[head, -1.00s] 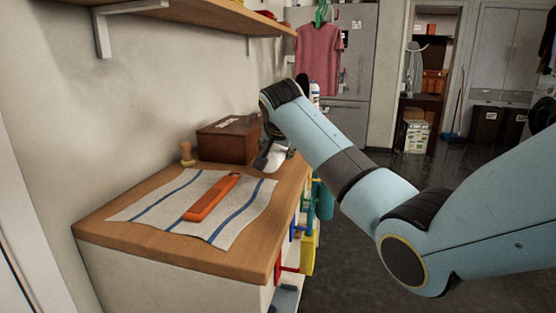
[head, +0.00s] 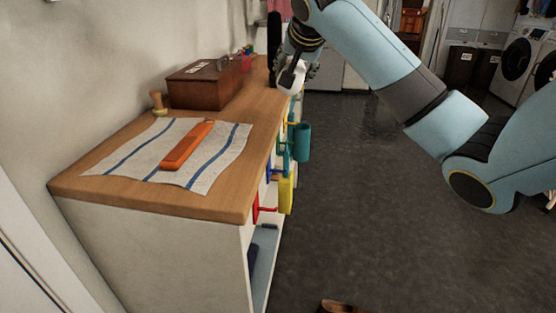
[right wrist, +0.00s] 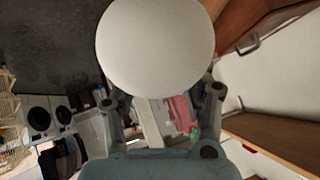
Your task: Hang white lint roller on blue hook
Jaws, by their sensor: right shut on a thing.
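The white lint roller (head: 291,77) is held by my right gripper (head: 300,68) in the head view, near the right edge of the far part of the counter. In the right wrist view its rounded white face (right wrist: 155,48) fills the top middle, between the fingers of my right gripper (right wrist: 165,105), which is shut on it. The blue hook (head: 268,170) is on the counter's right side, between a red hook (head: 262,208) and teal ones, partly hidden by the hanging yellow thing. The roller is well behind and above the blue hook. My left gripper is not in view.
A yellow board-like thing (head: 287,191) and a teal cup (head: 302,141) hang on the same side. On the wooden counter (head: 225,208) lie a striped cloth (head: 222,165) and an orange bar (head: 186,146); a brown box (head: 205,84) stands behind.

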